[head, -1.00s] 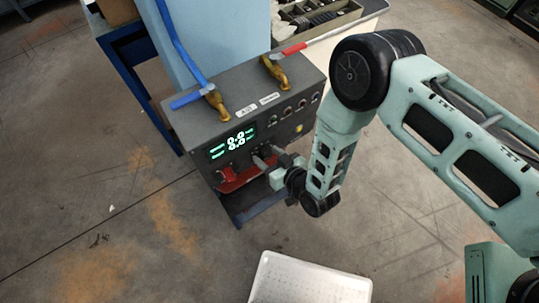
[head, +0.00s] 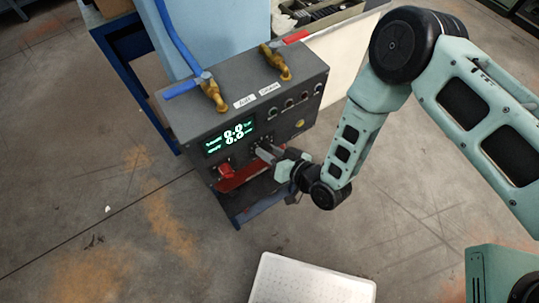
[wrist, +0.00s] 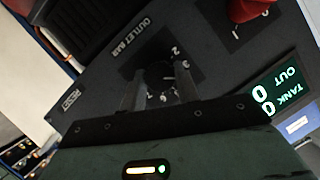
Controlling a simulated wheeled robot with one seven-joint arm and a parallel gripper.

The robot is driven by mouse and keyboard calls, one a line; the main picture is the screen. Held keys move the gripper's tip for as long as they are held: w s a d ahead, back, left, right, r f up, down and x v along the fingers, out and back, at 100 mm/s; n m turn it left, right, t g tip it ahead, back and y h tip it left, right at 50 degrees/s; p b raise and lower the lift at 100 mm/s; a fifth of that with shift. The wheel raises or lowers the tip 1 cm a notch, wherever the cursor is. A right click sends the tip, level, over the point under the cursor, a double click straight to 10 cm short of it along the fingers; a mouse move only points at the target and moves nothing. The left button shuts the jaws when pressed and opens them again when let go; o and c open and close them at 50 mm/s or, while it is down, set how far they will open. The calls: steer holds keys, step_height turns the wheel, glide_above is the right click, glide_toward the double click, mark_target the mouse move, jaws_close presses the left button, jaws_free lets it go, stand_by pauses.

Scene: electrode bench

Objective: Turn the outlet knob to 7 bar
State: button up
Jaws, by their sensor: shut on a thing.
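The outlet knob (wrist: 159,74) is a small dark knob on the black panel, under the label "OUTLET BAR", with white numerals around it in the wrist view. My gripper (wrist: 157,86) has one finger on each side of the knob and is shut on it. The fingers hide part of the dial, so I cannot tell the exact setting. In the head view my gripper (head: 266,153) reaches the panel front from the right, and the knob is mostly hidden. The green display (head: 230,139) is lit; its OUT and TANK lines (wrist: 283,92) each show a 0 at the wrist view's edge.
A red rotary switch (wrist: 243,8) sits beside the dial. A red bar (head: 240,177) runs along the panel's lower front. Brass fittings with a blue valve lever (head: 182,90) and a red one (head: 294,37) stand on top.

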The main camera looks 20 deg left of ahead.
steer(key=m+t+y+b, duration=0.1)
steer(key=m+y+b, duration=0.1)
steer(key=m+b, duration=0.6)
steer(key=m+t+y+b, duration=0.2)
steer(key=m+b, duration=0.6)
steer(key=b, duration=0.5)
steer(key=f+m+t+y+b, duration=0.1)
steer(key=m+t+y+b, duration=0.1)
steer(key=m+b, duration=0.6)
steer(key=shift+m+b, duration=0.3)
steer(key=shift+b, duration=1.05)
steer(key=o, duration=1)
steer(key=b+v, duration=0.1)
steer(key=v, duration=0.5)
steer(key=b+v, duration=0.1)
steer(key=v, duration=0.5)
steer(key=shift+a+f, duration=0.1)
steer(key=shift+f, duration=0.15)
